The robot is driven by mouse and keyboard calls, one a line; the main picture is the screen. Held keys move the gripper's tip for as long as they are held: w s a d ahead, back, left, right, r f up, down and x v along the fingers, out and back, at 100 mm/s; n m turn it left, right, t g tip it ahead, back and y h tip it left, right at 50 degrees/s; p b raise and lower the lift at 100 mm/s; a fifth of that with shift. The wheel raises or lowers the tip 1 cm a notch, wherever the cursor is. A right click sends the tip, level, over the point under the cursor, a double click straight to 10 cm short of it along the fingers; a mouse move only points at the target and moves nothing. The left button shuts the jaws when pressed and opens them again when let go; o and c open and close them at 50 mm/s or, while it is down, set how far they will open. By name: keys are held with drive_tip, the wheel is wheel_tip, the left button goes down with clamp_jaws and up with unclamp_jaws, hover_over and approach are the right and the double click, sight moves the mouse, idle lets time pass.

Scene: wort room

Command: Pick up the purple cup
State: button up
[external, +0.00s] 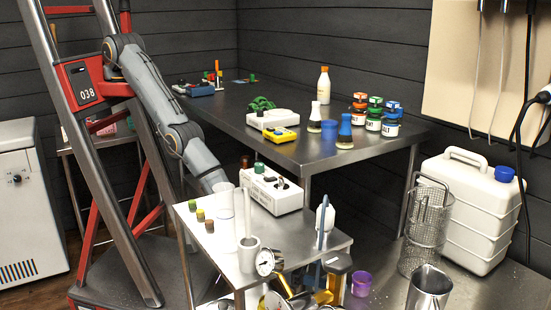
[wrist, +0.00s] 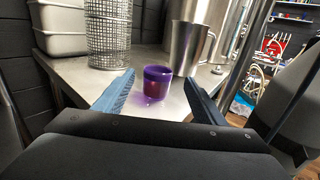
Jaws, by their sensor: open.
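The purple cup (external: 361,284) stands upright on the metal bench at the lower right in the external view. In the wrist view the purple cup (wrist: 157,83) shows ahead of my gripper, between the lines of its two fingers. My gripper (wrist: 160,90) is open, with one blue-grey finger on each side and nothing held. The cup appears a little beyond the fingertips; I cannot tell the exact gap. In the external view my gripper is hard to make out behind the small steel table and its items.
A steel jug (wrist: 190,48) stands close behind the cup to the right, and a wire mesh basket (wrist: 108,35) behind to the left. A white canister (external: 470,205) stands farther back. The small steel table (external: 325,238) carries a gauge (external: 265,262) and a white box.

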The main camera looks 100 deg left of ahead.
sight(355, 277)
drive_tip(key=w+b, duration=0.2)
drive_tip(key=w, duration=0.1)
drive_tip(key=shift+f, duration=0.3)
drive_tip(key=shift+w+d+r+b, duration=0.15)
drive_tip(key=shift+w+b, duration=0.75)
drive_tip(key=shift+w, duration=0.05)
drive_tip(key=c, duration=1.2)
